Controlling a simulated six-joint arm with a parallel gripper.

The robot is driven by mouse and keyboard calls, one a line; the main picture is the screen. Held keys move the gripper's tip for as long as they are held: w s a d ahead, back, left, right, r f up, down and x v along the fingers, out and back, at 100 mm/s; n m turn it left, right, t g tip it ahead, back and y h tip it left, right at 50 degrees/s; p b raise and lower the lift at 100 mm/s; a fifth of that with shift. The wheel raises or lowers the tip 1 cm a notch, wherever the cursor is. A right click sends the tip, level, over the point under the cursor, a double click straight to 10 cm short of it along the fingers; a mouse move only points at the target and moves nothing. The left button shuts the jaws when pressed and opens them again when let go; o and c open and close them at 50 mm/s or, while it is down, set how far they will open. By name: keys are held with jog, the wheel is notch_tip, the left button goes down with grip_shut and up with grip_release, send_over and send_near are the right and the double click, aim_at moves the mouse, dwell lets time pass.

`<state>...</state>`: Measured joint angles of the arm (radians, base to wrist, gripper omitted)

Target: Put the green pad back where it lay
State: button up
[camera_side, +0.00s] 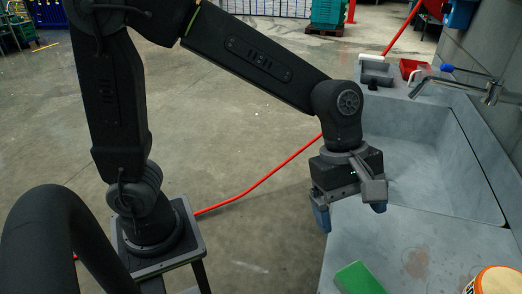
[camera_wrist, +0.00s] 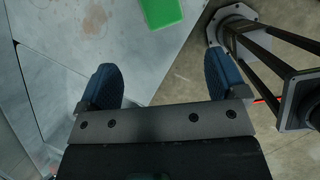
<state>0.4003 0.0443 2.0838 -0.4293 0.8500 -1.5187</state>
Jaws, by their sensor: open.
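The green pad (camera_side: 359,279) lies flat near the front left edge of the grey worktop (camera_side: 420,235). In the wrist view the green pad (camera_wrist: 162,11) shows at the top, cut by the frame edge, beyond my fingertips. My gripper (camera_side: 350,212) is above the worktop's left edge, behind the pad and apart from it. Its two blue fingers are spread wide with nothing between them, as the wrist view of my gripper (camera_wrist: 162,75) also shows.
A sink basin (camera_side: 410,165) with a tap (camera_side: 490,92) lies behind the worktop. A grey tray (camera_side: 376,72) and a red tray (camera_side: 411,68) stand at the back. A white and orange tub (camera_side: 497,280) is at the front right. A red hose (camera_side: 262,173) crosses the floor.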

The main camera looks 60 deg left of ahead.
jog(key=s+a+r+m+t+y, duration=0.2)
jog(key=s+a+m, duration=0.3)
jog(key=a+m, duration=0.3)
jog(key=s+a+r+m+t+y, duration=0.2)
jog(key=s+a+m, duration=0.3)
jog(key=a, duration=0.5)
jog(key=m+t, duration=0.1)
jog(key=m, duration=0.1)
jog(key=shift+s+a+m, duration=0.15)
jog(key=shift+a+m, duration=0.25)
jog(key=shift+r, duration=0.1)
jog(key=shift+c, duration=0.2)
